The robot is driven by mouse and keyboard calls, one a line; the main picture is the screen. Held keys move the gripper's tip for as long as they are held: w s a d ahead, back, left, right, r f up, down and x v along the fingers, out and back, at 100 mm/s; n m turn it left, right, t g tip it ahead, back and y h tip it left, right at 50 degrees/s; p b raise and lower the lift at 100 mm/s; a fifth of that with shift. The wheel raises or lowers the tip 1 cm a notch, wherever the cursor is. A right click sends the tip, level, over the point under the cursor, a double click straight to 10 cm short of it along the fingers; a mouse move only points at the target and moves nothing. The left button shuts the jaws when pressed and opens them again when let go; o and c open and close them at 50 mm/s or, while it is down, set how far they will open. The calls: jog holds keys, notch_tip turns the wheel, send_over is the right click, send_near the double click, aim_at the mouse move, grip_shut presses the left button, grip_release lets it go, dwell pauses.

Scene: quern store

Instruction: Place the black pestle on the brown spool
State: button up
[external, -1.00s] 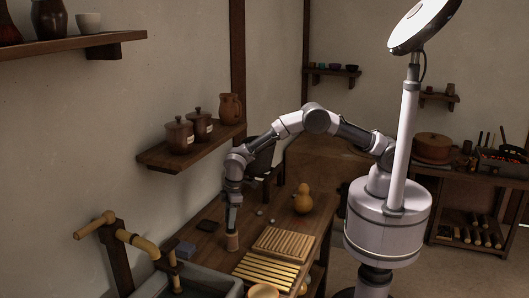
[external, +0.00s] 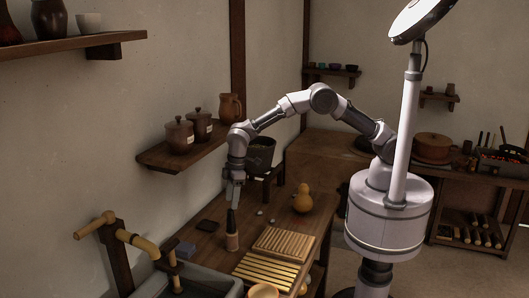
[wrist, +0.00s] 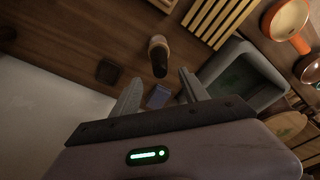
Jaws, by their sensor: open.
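The black pestle (external: 231,222) stands upright on the brown spool (external: 232,241), which rests on the wooden table. In the wrist view the dark pestle (wrist: 159,63) shows end-on, with the pale rim of the spool (wrist: 155,41) behind it. My gripper (external: 233,200) is above the pestle, pointing down. In the wrist view my gripper's (wrist: 160,76) fingers are spread wide, with the pestle beyond them and clear space between the tips. Whether the fingertips still overlap the pestle's top is hard to tell.
Slatted wooden racks (external: 284,242) lie right of the spool. A dark square mat (external: 207,226) and a blue-grey block (external: 185,250) lie to its left. A gourd (external: 302,203) stands behind right. A grey basin (external: 220,284) is at the front, and a shelf (external: 165,160) hangs at the left wall.

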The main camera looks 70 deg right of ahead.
jog(key=s+d+r+m+t, duration=0.1)
jog(key=s+d+r+m, duration=0.3)
jog(key=d+r, duration=0.55)
jog(key=s+d+r+m+t, duration=0.1)
jog(key=s+d+r+m, duration=0.1)
jog(key=s+d+r, duration=0.75)
jog(key=s+d+r+m+t, duration=0.1)
jog(key=s+d+m, duration=0.2)
jog(key=s, duration=0.5)
jog(key=s+d+r+m+t, duration=0.1)
jog(key=s+d+m, duration=0.3)
jog(key=s, duration=0.5)
jog(key=shift+d+r+t+y, duration=0.2)
jog(key=shift+r+t+y, duration=0.1)
jog(key=shift+y, duration=0.1)
